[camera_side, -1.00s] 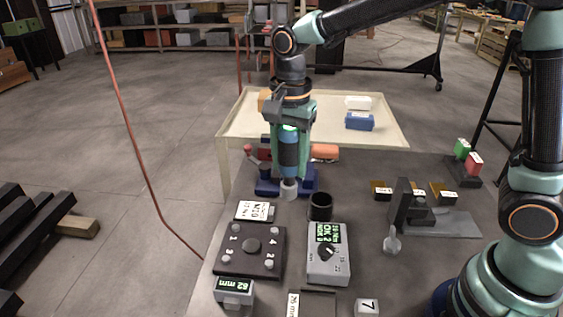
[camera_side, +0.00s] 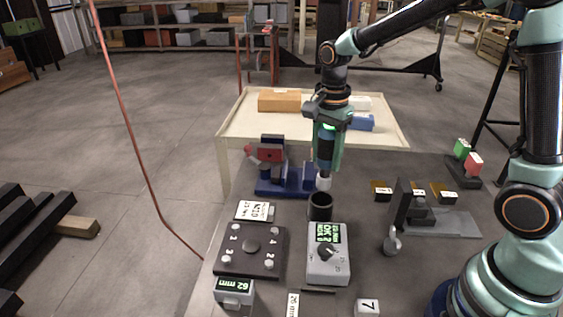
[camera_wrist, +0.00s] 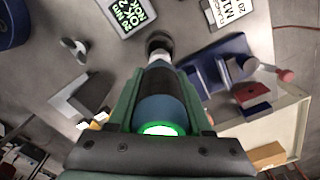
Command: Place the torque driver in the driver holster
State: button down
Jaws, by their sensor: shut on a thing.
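My gripper (camera_side: 327,150) is shut on the torque driver (camera_side: 324,182), a blue and black cylinder with a pale lower end and a glowing green ring near its top. It hangs roughly upright. The driver holster (camera_side: 320,212), a black round cup on the table, stands just below the driver's tip. In the side view the tip appears at or just above the cup's rim; I cannot tell whether it has entered. In the wrist view the driver (camera_wrist: 155,108) points toward the dark holster (camera_wrist: 159,43), whose opening is partly hidden behind it.
A grey torque meter (camera_side: 328,265) stands in front of the holster, and a black plate with numbered bolts (camera_side: 250,252) to its left. A blue vise (camera_side: 285,182) is behind left. A dark bracket (camera_side: 405,205) is at right. A cream tray table (camera_side: 240,125) is behind.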

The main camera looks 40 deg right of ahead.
aim_at(323, 188)
notch_tip(323, 188, down, 9)
dwell(0.5)
jog(key=shift+f, duration=0.15)
jog(key=shift+c, duration=1.6)
grip_release()
notch_tip(323, 188, up, 12)
jog(key=shift+r, duration=0.1)
jog(key=s+r+n+t, duration=0.5)
jog(key=s+n, duration=0.5)
jog(key=n, duration=0.6)
jog(key=shift+s+d+r+t, duration=0.15)
jog(key=shift+s+r+t, duration=0.2)
jog(key=shift+r, duration=0.4)
